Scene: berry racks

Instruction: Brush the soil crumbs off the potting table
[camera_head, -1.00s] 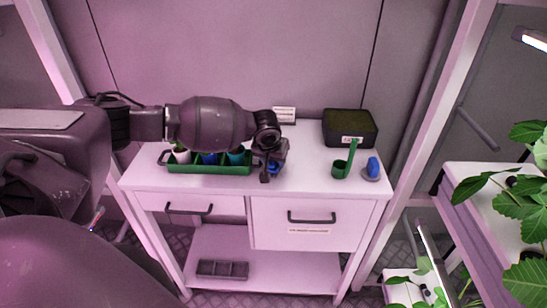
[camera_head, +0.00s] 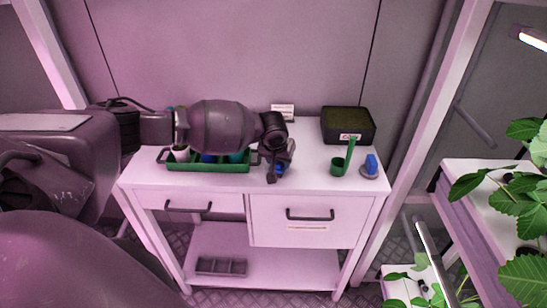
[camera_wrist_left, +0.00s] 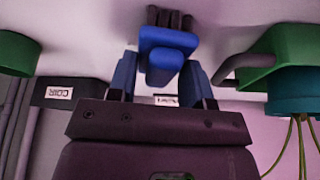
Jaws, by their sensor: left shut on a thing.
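The white potting table (camera_head: 315,190) stands ahead, with no soil crumbs that I can make out on its top. My left gripper (camera_head: 279,172) is low over the middle of the tabletop, just right of the green tray. In the left wrist view my left gripper (camera_wrist_left: 160,75) is shut on a blue brush-like tool (camera_wrist_left: 166,52). Dark prongs or bristles show at the tool's far end. Whether it touches the table is unclear. My right gripper is not in view.
A green tray (camera_head: 210,169) with cups is at the table's left. A dark box (camera_head: 348,126) stands at the back right. A green scoop (camera_head: 338,167) and a blue-topped object (camera_head: 370,166) are on the right. Leafy plants (camera_head: 520,200) stand on a rack at far right.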

